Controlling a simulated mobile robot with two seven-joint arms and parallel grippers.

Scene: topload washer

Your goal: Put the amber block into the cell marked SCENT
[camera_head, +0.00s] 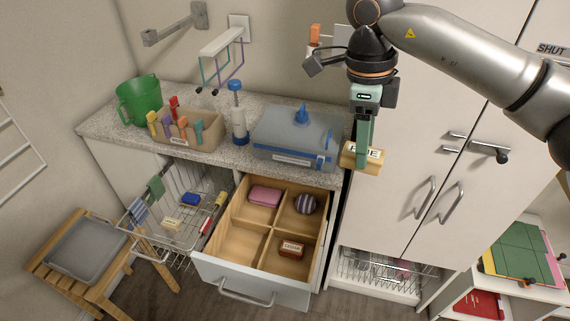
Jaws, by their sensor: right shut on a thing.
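My right gripper (364,143) points down at the right of the worktop and is shut on the amber block (374,166). The block is tan-yellow with a pale label, partly covered by the fingers. It hangs in the air, to the right of the open drawer (222,268). The drawer has wooden dividers that make cells. The front left cell (246,244) looks empty. I cannot read a SCENT mark.
A blue-grey lidded box (295,137), a pump bottle (239,122), a clip caddy (183,133) and a green bucket (139,98) stand on the worktop. A wire basket (170,225) is pulled out left of the drawer. Tall cabinet doors (405,200) stand at the right.

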